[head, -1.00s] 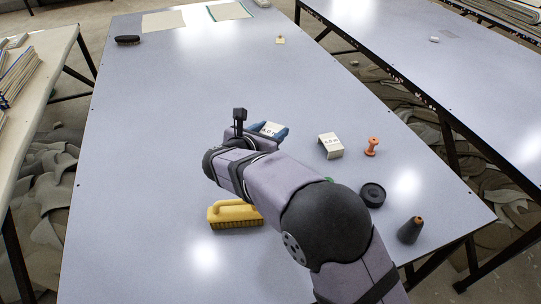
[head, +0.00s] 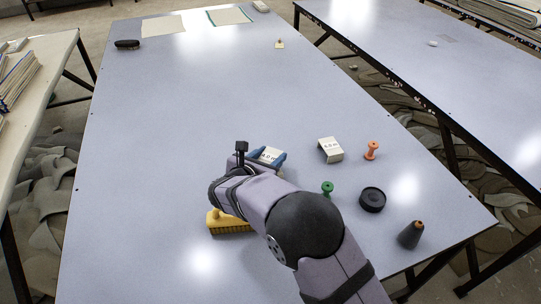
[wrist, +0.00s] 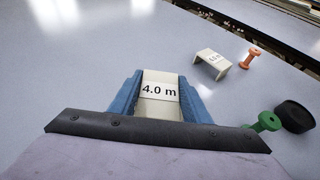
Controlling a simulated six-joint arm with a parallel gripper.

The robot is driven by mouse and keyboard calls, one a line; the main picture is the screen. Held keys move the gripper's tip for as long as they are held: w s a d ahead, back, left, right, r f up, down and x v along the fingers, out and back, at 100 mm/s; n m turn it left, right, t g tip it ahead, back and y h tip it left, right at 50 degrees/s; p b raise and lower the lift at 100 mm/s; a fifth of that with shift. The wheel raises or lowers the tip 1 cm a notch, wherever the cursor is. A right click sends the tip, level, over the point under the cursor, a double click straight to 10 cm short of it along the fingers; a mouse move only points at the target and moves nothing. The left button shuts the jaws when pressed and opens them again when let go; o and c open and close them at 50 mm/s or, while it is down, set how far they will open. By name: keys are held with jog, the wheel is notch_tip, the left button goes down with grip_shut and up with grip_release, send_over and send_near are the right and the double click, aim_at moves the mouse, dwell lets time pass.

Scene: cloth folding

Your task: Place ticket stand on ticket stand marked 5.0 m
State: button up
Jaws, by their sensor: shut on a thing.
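My gripper (head: 267,159) has blue fingers and is shut on a white ticket stand (wrist: 160,88) marked 4.0 m. The held stand also shows in the head view (head: 268,154), between the fingers. In the wrist view the fingers (wrist: 160,92) lie along both its sides. A second white ticket stand (head: 330,149) stands on the table to the right of my gripper. It also shows in the wrist view (wrist: 211,62); its label is too small to read surely. The two stands are apart. I cannot tell how high the held stand is above the table.
An orange spool (head: 371,150) stands just right of the second stand. A green spool (head: 327,188), a black disc (head: 372,199) and a dark cone (head: 411,234) are nearer. A yellow brush (head: 226,224) is partly behind my arm. The table's middle (head: 210,90) is clear.

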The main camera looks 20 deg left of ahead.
jog(key=shift+f, duration=0.1)
jog(key=o, duration=1)
jog(key=shift+r, duration=0.25)
jog(key=shift+s, duration=0.3)
jog(key=v, duration=1.1)
jog(key=shift+s+r+b, duration=0.15)
jog(key=shift+b, duration=0.15)
jog(key=shift+d, duration=0.1)
